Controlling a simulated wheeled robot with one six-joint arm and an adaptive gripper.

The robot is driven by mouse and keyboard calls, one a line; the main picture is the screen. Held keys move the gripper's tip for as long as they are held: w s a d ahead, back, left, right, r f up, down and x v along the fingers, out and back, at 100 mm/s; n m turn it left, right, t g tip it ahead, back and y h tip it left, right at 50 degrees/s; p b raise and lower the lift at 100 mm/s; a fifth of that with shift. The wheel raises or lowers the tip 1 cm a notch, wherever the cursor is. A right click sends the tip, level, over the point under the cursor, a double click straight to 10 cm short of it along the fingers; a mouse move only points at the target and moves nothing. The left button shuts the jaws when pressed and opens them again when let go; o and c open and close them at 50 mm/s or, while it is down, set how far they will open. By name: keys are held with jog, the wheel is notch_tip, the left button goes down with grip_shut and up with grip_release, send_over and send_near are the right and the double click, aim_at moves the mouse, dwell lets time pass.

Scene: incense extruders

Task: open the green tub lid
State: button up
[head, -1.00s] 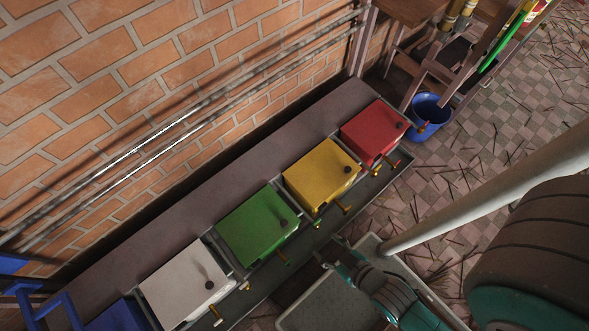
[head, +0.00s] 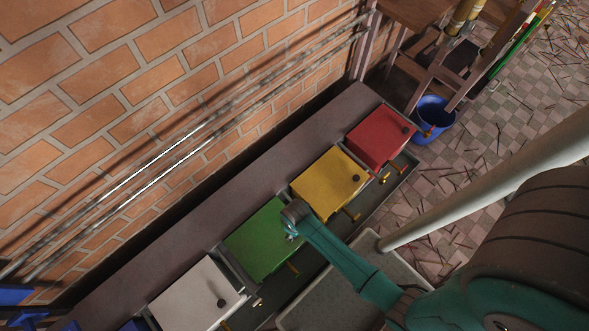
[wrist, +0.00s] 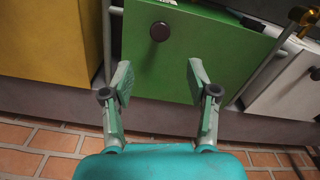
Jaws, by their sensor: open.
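The green tub with its flat green lid (head: 258,243) stands in the row between the yellow and white tubs, and the lid lies flat on it. My gripper (head: 291,222) is over the lid's right corner in the head view and hides the lid's knob there. In the wrist view the green lid (wrist: 205,50) fills the upper middle, with its dark round knob (wrist: 160,31). My gripper (wrist: 160,80) is open and empty, its two fingers spread below the knob in the picture. I see no contact with the knob.
The yellow tub (head: 326,183) and white tub (head: 196,297) flank the green one closely, with metal rails between them. The red tub (head: 380,137) is farther along. A brick wall and pipes (head: 190,145) run behind. A grey tray (head: 335,300) lies below my arm.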

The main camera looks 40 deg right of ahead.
jog(key=shift+w+f, duration=0.1)
jog(key=shift+f, duration=5.35)
grip_shut()
